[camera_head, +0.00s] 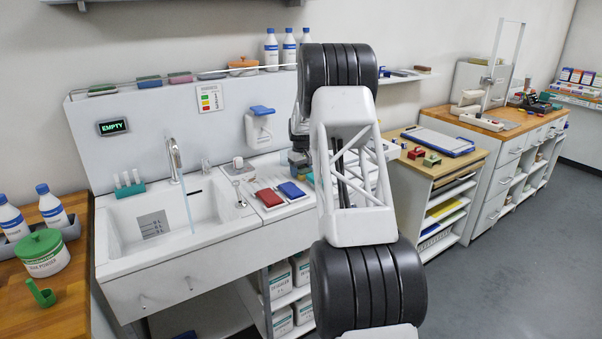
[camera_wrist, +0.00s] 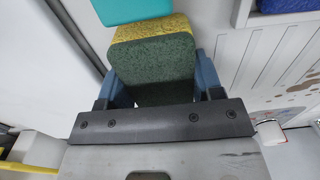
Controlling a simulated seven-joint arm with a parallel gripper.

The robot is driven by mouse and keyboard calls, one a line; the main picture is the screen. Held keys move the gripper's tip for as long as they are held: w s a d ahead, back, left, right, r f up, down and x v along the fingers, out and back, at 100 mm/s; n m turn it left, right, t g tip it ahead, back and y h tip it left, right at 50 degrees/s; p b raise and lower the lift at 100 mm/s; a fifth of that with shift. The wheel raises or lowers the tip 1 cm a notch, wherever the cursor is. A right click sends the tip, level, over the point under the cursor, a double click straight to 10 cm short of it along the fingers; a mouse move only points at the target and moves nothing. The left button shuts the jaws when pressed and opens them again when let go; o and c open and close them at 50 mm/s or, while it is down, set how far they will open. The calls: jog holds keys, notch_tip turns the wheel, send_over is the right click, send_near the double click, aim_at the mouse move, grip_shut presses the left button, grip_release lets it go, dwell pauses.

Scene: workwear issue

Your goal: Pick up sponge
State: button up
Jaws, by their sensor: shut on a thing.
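My gripper (camera_wrist: 158,80) is shut on a sponge (camera_wrist: 155,57) in the wrist view. The sponge has a dark green face and a yellow side, and the blue fingers press it from left and right. Part of its near end is hidden behind the dark gripper bar.
A red block (camera_head: 269,198) and a blue block (camera_head: 291,190) lie right of the sink basin (camera_head: 130,243). Several sponge-like pads (camera_head: 149,81) and bottles (camera_head: 271,48) stand on the ledge above. The wrist view shows a teal object (camera_wrist: 130,8) and a stained, ribbed white surface (camera_wrist: 275,60).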

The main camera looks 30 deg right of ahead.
aim_at(301, 168)
jog(key=shift+r, duration=5)
